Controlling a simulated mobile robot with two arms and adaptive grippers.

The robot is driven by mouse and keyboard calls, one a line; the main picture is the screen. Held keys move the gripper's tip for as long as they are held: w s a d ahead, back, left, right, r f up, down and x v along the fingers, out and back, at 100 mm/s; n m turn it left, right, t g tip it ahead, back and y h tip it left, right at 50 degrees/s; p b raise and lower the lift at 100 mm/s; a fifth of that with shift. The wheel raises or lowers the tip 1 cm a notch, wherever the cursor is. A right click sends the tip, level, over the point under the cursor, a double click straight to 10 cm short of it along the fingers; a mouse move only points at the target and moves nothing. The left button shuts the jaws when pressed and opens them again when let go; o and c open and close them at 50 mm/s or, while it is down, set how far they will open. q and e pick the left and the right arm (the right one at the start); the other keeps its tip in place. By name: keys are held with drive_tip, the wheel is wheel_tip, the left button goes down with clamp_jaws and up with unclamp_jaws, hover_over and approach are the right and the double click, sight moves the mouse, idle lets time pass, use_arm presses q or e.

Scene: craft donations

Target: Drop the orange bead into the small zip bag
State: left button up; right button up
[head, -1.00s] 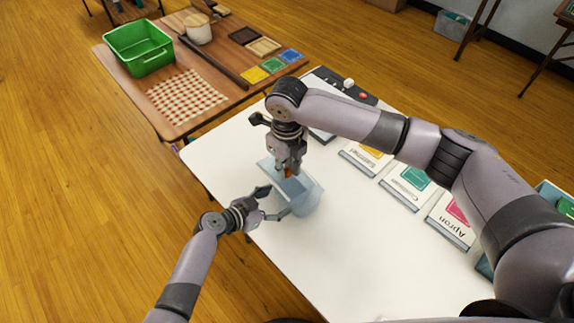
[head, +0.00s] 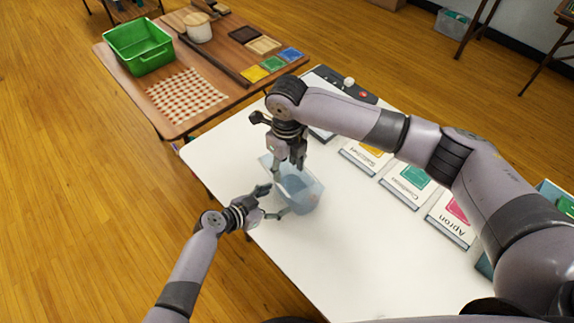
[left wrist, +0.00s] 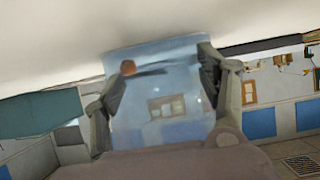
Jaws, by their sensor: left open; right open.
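The small zip bag (head: 303,193), translucent pale blue, stands open on the white table. My left gripper (head: 273,202) is open, with its fingers at the bag's near-left side. In the left wrist view the bag (left wrist: 160,105) lies between the spread fingers; whether they touch it I cannot tell. My right gripper (head: 289,167) is open and empty just above the bag's mouth. The orange bead (left wrist: 128,68) shows in the left wrist view within the bag's outline, near the end by the white surface, apparently inside. In the head view the bead is not visible.
Labelled cards, one reading Apron (head: 452,220), line the right side of the white table (head: 330,262). A dark device (head: 345,86) lies at its far end. A wooden table beyond holds a green bin (head: 140,46) and a checked cloth (head: 186,95). The near tabletop is clear.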

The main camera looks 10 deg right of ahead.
wheel_tip(320, 180, up, 12)
idle(0.4)
drive_tip(key=shift+f, duration=0.1)
